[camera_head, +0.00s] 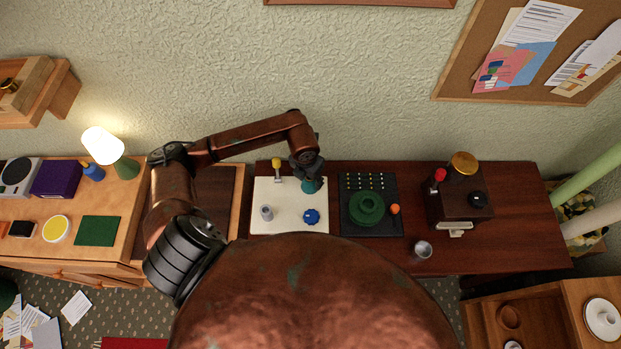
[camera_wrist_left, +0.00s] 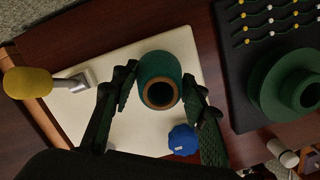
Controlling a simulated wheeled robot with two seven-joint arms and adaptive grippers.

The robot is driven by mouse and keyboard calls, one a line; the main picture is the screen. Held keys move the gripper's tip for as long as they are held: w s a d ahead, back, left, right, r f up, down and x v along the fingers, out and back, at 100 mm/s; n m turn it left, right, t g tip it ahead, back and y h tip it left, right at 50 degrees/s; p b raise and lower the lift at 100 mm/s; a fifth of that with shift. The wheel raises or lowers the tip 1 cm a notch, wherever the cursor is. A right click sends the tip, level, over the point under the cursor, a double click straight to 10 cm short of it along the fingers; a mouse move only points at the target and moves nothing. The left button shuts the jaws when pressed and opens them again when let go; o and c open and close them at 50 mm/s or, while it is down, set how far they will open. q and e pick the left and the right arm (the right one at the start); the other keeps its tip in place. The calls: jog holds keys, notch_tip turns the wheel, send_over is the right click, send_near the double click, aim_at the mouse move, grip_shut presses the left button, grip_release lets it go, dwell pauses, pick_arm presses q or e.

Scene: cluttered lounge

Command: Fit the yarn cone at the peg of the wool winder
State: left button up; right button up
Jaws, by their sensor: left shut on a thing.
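The yarn cone is a teal cylinder (camera_wrist_left: 168,68) with a brown hollow core. My left gripper (camera_head: 311,177) is shut on it, with one finger on each side, as the left wrist view shows. In the head view the cone (camera_head: 312,187) appears over the right half of a cream board (camera_head: 285,189). That board, which may be the wool winder, carries a yellow-knobbed lever (camera_head: 276,164), a blue knob (camera_head: 311,216) and a short grey cylinder (camera_head: 266,212). I cannot clearly tell which part is the peg, or whether the cone touches the board. My right gripper is not in view.
Right of the cream board, a dark board (camera_head: 387,228) carries a green spool (camera_head: 366,208) and an orange ball (camera_head: 394,209). A dark brown box (camera_head: 445,210) with a red-knobbed lever stands farther right. A grey cup (camera_head: 423,249) sits near the front edge. The table's right end is clear.

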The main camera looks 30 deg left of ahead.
pick_arm(q)
jog(key=shift+f+b, duration=0.45)
jog(key=shift+f, duration=0.2)
jog(key=o, duration=1.3)
notch_tip(320, 180, up, 12)
jog(key=s, duration=0.1)
jog(key=shift+s, duration=0.25)
